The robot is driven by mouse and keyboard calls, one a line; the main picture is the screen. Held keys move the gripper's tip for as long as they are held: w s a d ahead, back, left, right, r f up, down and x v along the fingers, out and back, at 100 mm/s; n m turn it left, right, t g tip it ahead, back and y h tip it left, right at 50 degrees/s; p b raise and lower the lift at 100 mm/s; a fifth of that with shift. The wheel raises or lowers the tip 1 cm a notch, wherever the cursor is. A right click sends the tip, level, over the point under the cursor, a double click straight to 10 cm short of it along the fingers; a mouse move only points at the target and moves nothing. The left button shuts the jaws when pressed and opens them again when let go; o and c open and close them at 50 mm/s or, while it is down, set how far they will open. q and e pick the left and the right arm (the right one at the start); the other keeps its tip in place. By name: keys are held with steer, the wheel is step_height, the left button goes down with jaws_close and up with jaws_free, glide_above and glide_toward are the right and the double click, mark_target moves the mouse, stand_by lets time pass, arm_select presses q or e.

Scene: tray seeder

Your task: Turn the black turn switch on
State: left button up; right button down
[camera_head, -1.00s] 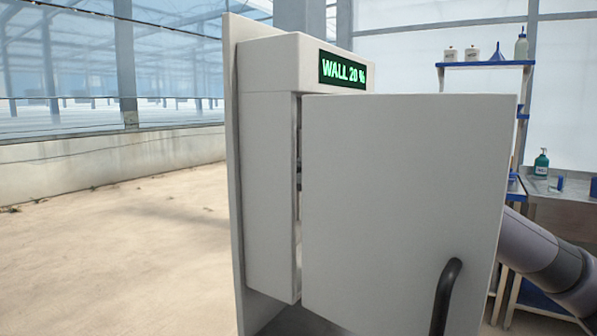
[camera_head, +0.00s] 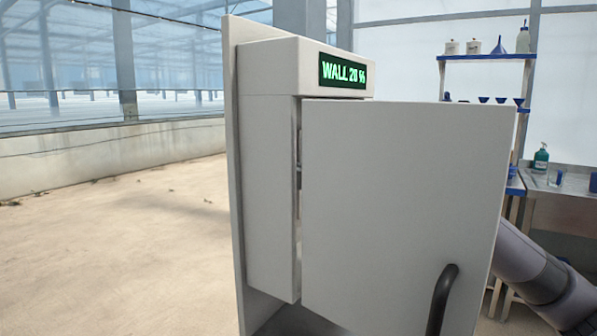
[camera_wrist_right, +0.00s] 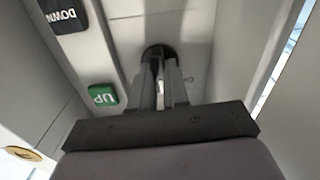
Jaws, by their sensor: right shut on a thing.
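The black turn switch (camera_wrist_right: 157,50) is a dark round knob on the pale panel inside the cabinet, at the top middle of the right wrist view. My right gripper (camera_wrist_right: 160,68) has its two fingers closed around the switch, which is partly hidden between them. In the head view the open cabinet door (camera_head: 400,215) hides this gripper and the switch; only my right arm shows at the lower right. The cabinet's green display (camera_head: 343,72) reads "WALL 20 %". My left gripper is in neither view.
A round yellow button (camera_wrist_right: 22,153) is at the lower left. The door has a black handle (camera_head: 441,300). A shelf (camera_head: 487,57) stands behind at right.

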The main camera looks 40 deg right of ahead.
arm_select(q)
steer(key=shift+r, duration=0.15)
arm_select(e)
steer(key=shift+m, duration=0.5)
steer(key=c, duration=1.1)
jaws_free()
arm_select(q)
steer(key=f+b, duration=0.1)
steer(key=b, duration=0.1)
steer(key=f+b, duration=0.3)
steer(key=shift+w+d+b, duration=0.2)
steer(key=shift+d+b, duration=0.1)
arm_select(e)
steer(key=v, duration=0.7)
steer(key=shift+s, duration=0.1)
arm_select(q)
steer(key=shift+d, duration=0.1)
